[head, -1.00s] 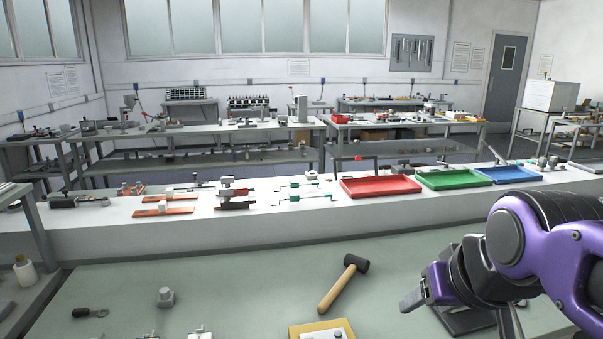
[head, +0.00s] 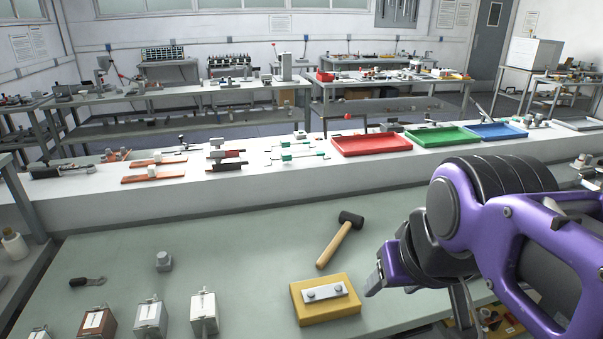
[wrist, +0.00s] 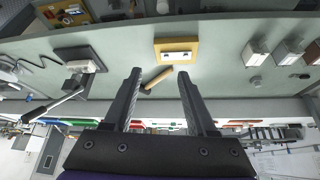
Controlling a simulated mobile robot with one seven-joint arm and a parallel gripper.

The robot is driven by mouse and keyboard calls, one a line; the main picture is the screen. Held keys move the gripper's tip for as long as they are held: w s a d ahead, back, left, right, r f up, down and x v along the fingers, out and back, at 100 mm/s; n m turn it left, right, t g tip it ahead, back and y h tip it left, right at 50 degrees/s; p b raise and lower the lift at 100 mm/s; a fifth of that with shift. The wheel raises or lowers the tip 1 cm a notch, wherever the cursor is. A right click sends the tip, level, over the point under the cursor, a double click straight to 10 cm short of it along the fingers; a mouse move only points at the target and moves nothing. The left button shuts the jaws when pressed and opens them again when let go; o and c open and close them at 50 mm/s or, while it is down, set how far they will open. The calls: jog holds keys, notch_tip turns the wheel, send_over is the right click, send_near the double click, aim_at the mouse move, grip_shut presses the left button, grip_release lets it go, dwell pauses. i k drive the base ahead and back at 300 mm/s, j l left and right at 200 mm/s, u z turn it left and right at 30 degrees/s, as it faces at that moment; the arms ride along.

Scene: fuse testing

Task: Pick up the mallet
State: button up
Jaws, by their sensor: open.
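The mallet (head: 336,240) lies on its side on the green-grey bench top (head: 230,250), with a black head at the far end and a light wooden handle towards me. My gripper (wrist: 158,72) is open and empty. In the head view it is above the bench, to the right of the mallet and apart from it. In the wrist view the mallet's handle (wrist: 158,78) shows beyond the fingers, in the gap between them.
A yellow block with a metal plate (head: 325,299) lies just nearer than the mallet. Several white-faced boxes (head: 204,313) stand at the front left. A grey knob-like part (head: 164,261) and a small dark-handled tool (head: 87,281) lie left. A raised white ledge (head: 230,195) runs behind.

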aim_at(349, 220)
jog(key=l+u, duration=0.4)
jog(key=l, duration=0.25)
jog(key=k+l+u, duration=0.15)
jog(key=l+u, duration=0.2)
jog(key=l, duration=0.25)
jog(key=j+z, duration=0.2)
jog(key=j, duration=0.3)
jog(key=i+l+u, duration=0.2)
jog(key=l, duration=0.4)
jog(key=k, duration=0.1)
